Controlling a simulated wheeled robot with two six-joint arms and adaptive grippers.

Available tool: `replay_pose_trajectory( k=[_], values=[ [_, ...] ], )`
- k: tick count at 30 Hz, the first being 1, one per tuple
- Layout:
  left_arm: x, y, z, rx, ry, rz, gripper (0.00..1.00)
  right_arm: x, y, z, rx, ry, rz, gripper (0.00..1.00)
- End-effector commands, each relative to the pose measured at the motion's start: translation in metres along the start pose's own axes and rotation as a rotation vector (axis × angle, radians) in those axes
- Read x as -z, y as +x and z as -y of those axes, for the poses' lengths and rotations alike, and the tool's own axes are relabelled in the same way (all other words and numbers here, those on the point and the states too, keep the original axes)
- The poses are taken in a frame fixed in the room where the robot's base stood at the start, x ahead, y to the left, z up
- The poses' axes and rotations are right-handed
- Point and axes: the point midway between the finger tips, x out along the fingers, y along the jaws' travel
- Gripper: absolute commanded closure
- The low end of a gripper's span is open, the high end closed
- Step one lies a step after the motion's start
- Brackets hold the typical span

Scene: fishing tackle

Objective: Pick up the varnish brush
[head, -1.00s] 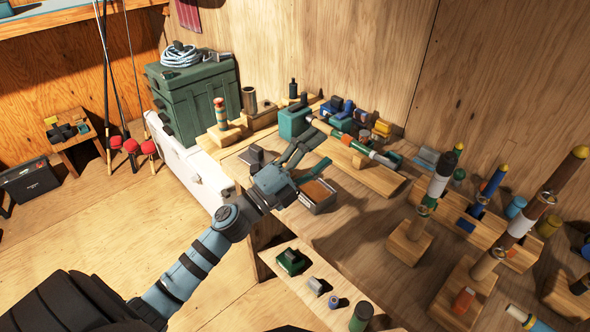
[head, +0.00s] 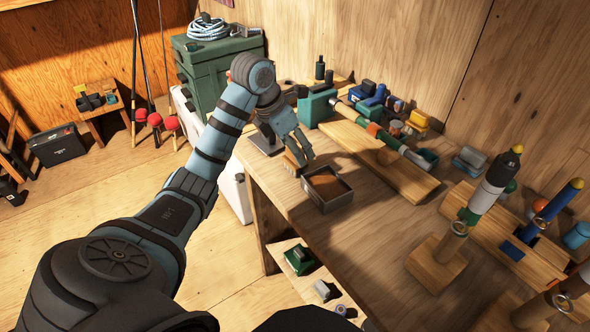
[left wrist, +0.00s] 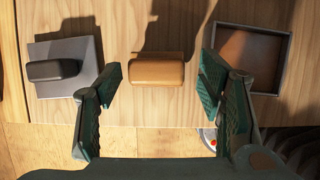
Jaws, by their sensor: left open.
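A tan-brown rounded block (left wrist: 157,70), which looks like the varnish brush seen from above, stands on the wooden workbench near its front edge. In the head view it shows small (head: 292,163), partly hidden by my fingers; I cannot make out any bristles. My left gripper (head: 297,156) points down over it. In the left wrist view my left gripper (left wrist: 162,78) is open, with one finger on each side of the block and gaps between. My right gripper is not in view.
A tray (head: 334,203) with a brown bottom lies right of the block. A grey plate with a black block (left wrist: 65,67) lies left. A green box (head: 318,107) and a long wooden stand (head: 395,172) are behind. The bench (head: 370,235) in front is bare.

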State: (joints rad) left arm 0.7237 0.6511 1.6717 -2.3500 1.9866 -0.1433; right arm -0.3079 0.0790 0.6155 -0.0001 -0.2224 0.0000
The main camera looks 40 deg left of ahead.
Motion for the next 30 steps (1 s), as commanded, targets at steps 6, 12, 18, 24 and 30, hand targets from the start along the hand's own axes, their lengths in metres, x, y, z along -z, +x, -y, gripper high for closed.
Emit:
replay_pose_trajectory(
  k=[6,12,18,24,30],
  values=[
    [0.002,0.037,-0.001,0.001,-0.002,-0.001,0.38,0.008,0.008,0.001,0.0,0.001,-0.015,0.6],
    [0.002,0.053,-0.002,-0.002,-0.003,0.0,0.38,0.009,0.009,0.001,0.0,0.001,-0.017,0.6],
    [0.002,0.052,-0.002,-0.002,-0.003,0.001,0.51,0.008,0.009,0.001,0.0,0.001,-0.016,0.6],
    [0.002,0.052,-0.002,-0.002,-0.003,0.001,0.78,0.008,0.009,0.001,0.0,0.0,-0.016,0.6],
    [0.001,0.051,-0.002,-0.003,-0.003,0.001,0.78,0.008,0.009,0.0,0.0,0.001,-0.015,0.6]
  ],
)
